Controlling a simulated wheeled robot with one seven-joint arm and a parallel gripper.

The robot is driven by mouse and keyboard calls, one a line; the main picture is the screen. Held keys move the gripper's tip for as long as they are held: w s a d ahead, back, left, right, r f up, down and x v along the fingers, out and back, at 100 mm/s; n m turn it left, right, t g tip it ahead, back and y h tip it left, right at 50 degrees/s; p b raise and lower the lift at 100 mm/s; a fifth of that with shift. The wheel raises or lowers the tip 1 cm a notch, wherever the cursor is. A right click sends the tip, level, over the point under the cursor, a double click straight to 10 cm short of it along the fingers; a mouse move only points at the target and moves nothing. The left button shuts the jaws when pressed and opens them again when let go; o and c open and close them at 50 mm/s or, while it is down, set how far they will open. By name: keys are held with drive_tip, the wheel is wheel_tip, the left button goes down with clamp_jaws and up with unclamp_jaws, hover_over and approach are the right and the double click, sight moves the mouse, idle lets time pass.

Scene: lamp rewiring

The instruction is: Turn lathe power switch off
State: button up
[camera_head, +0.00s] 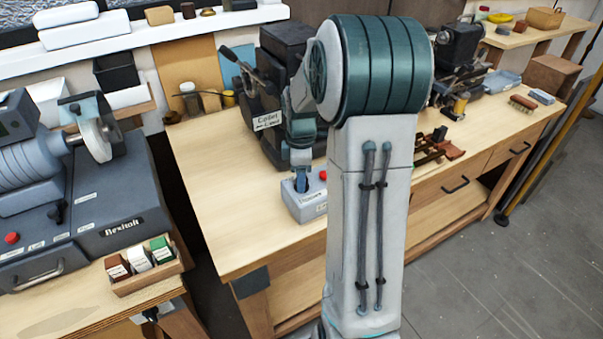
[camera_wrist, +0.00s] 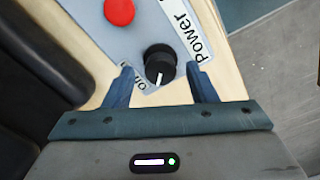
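The power switch is a round black knob (camera_wrist: 160,60) with a white pointer mark, on a grey control box (camera_wrist: 88,14) with a "Power" label. In the wrist view the mark points down toward my gripper's base. My gripper (camera_wrist: 161,75) is open, one finger on each side of the knob, with gaps showing. A small position label by the left finger is partly hidden. In the head view the control box (camera_head: 309,207) sits on the wooden bench, and my gripper (camera_head: 301,184) reaches down over it. The knob cannot be made out there.
A red button (camera_wrist: 119,11) sits close to the knob, also visible in the head view (camera_head: 323,175). The dark lathe (camera_head: 285,45) stands behind the box. A grey grinding machine (camera_head: 100,200) is at left. A brush (camera_head: 523,103) lies on the bench's right side.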

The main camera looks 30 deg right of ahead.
wheel_tip(320, 180, up, 14)
drive_tip(key=shift+b, duration=0.3)
drive_tip(key=shift+f, duration=0.1)
idle(0.6)
drive_tip(key=s+a+f+m+t, duration=0.1)
drive_tip(key=s+a+f+m, duration=0.1)
drive_tip(key=s+a+m, duration=0.4)
drive_tip(key=s+a+f+m+t, duration=0.2)
drive_tip(key=s+a+m, duration=0.4)
drive_tip(key=s, duration=0.7)
drive_tip(key=shift+s+a+f+m, duration=0.3)
drive_tip(key=shift+a, duration=0.6)
